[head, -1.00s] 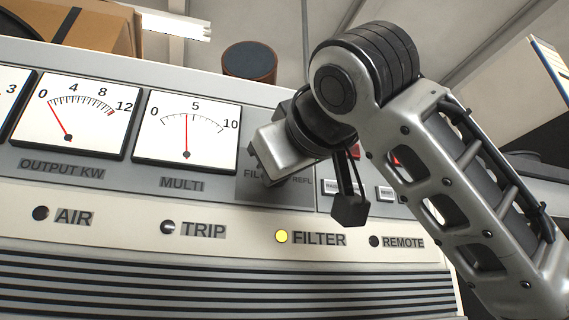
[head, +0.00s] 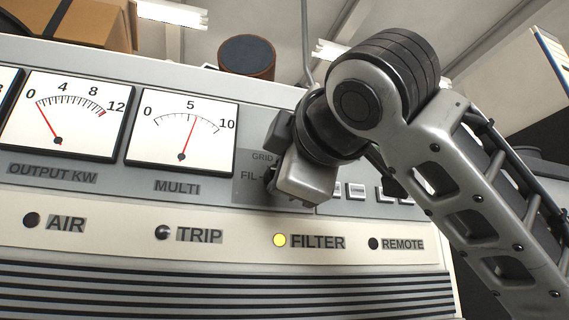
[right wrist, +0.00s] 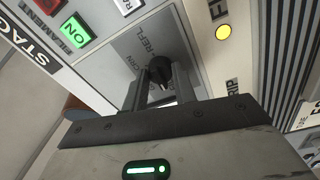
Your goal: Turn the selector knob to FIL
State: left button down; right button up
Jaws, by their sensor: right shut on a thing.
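The selector knob (right wrist: 160,69) is a small black knob on a grey plate (right wrist: 133,45) in the right wrist view. It sits between the two fingers of my right gripper (right wrist: 158,82), which is shut on it. In the head view my right gripper (head: 279,160) is against the panel, right of the MULTI meter (head: 182,137), and covers most of the knob. The labels GRID and FIL (head: 249,175) show just left of the gripper; the REFL side is hidden there. I cannot read clearly which label the knob points to. My left gripper is not in view.
The MULTI needle stands a little above 5. The FILTER lamp (head: 280,240) is lit yellow; the AIR lamp (head: 32,220) is dark. Small push buttons (head: 356,191) lie close right of the gripper. A lit green button (right wrist: 75,29) shows in the wrist view.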

jog(key=shift+n, duration=0.4)
jog(key=o, duration=1)
jog(key=shift+c, duration=0.2)
pick_arm(q)
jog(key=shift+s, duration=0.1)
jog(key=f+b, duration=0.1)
jog(key=b, duration=0.1)
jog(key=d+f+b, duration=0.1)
jog(key=b, duration=0.2)
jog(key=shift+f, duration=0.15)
pick_arm(e)
jog(key=v, duration=1.6)
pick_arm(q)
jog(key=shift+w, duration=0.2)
